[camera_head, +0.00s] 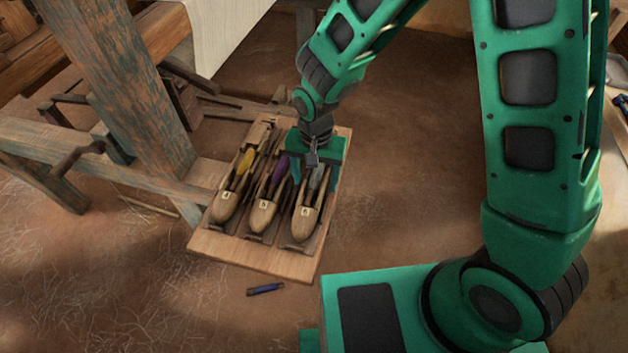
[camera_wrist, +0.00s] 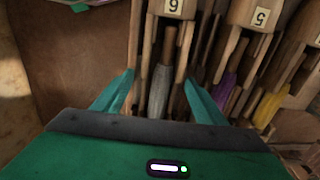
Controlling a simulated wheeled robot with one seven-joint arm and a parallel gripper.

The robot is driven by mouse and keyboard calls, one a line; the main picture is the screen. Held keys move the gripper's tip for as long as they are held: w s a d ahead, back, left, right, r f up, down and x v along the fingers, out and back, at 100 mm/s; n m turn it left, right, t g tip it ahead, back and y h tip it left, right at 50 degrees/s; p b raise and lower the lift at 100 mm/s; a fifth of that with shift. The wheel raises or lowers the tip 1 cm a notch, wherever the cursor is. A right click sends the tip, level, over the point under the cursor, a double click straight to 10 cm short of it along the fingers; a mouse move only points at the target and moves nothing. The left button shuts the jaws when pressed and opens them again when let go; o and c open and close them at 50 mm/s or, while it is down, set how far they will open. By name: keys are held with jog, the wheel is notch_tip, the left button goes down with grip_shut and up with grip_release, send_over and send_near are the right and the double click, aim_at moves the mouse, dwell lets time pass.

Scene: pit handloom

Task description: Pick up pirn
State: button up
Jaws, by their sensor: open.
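A wooden shuttle rack on the floor holds three boat-shaped shuttles, each with a wound pirn: a yellow pirn (camera_head: 245,162) on the left, a purple pirn (camera_head: 279,170) in the middle and a grey pirn (camera_head: 316,183) on the right. My gripper (camera_head: 308,176) is over the right shuttle (camera_head: 305,222) and partly hides it. In the wrist view my gripper (camera_wrist: 159,80) is open, with one teal finger on each side of the grey pirn (camera_wrist: 160,88). The purple pirn (camera_wrist: 224,92) and yellow pirn (camera_wrist: 269,108) lie to the right there. Contact cannot be told.
The rack's bare front edge (camera_head: 250,258) is clear. A small dark blue cylinder (camera_head: 265,289) lies on the floor in front of it. A thick wooden loom post (camera_head: 130,95) and beams stand to the left. The earthen floor right of the rack is open.

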jog(key=c, duration=1.4)
jog(key=shift+c, duration=0.2)
jog(key=shift+r, duration=0.1)
jog(key=shift+w+r, duration=0.1)
jog(key=shift+r, duration=1.95)
jog(key=s+a+r, duration=0.6)
jog(key=s+a, duration=0.1)
jog(key=s, duration=0.2)
jog(key=shift+s+r, duration=0.25)
jog(key=shift+r, duration=0.15)
